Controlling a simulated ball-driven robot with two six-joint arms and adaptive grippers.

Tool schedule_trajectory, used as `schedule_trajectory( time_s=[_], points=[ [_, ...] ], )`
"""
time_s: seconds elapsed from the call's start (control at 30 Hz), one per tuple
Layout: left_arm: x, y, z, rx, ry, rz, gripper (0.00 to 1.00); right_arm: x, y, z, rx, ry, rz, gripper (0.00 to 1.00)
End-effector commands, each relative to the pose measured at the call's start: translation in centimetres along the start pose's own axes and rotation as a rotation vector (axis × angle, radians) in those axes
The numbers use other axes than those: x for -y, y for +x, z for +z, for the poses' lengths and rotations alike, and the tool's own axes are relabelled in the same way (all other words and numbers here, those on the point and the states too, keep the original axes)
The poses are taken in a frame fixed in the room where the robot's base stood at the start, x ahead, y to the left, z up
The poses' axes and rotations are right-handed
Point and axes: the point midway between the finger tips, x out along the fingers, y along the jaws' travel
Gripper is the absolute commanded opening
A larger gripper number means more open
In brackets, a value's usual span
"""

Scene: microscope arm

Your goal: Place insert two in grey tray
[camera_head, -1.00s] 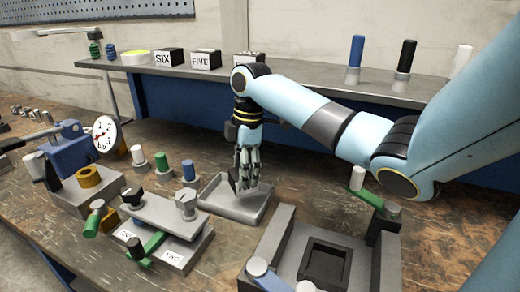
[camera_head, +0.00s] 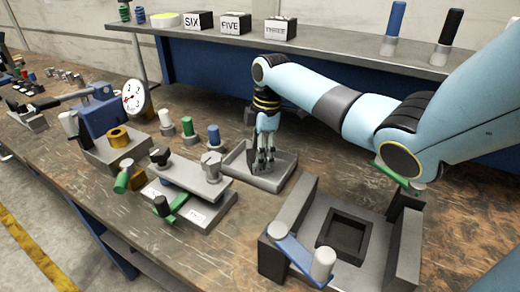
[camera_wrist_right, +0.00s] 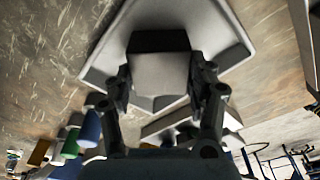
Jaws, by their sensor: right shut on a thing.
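The grey tray (camera_head: 284,177) is a shallow, low-walled tray on the workbench, in the middle of the head view. My right gripper (camera_head: 262,163) points down into it from above. In the right wrist view, my right gripper (camera_wrist_right: 163,92) is shut on a block with a dark edge and a grey face, taken to be insert two (camera_wrist_right: 160,75). The light tray (camera_wrist_right: 226,62) lies behind the block there. The block's label is not visible, and I cannot tell whether it touches the tray floor. My left gripper is not in view.
A clamp fixture (camera_head: 185,185) stands left of the tray, and a grey fixture with a dark square recess (camera_head: 345,240) is in front right. Labelled blocks six (camera_head: 198,21), five (camera_head: 235,23) and three (camera_head: 280,28) sit on the back shelf. Coloured pegs (camera_head: 188,128) stand behind left.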

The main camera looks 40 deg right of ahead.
Motion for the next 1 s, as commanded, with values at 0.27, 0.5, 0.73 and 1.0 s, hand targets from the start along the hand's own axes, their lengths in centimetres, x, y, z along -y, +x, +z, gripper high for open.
schedule_trajectory(
  time_s=[0.27, 0.5, 0.73, 1.0],
  points=[
    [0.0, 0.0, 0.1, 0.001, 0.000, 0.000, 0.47, 0.0, 0.1, 0.0, 0.000, 0.000, 0.000, 0.79],
    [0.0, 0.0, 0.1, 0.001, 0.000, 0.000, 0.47, 0.0, 0.0, 0.0, 0.000, 0.000, 0.000, 0.79],
    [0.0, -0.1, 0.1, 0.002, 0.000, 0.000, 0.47, -0.1, -3.0, 0.1, 0.001, -0.001, 0.004, 0.79],
    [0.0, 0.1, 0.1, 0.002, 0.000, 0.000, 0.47, -0.1, -7.0, 0.0, -0.001, 0.000, 0.002, 0.79]
  ],
)
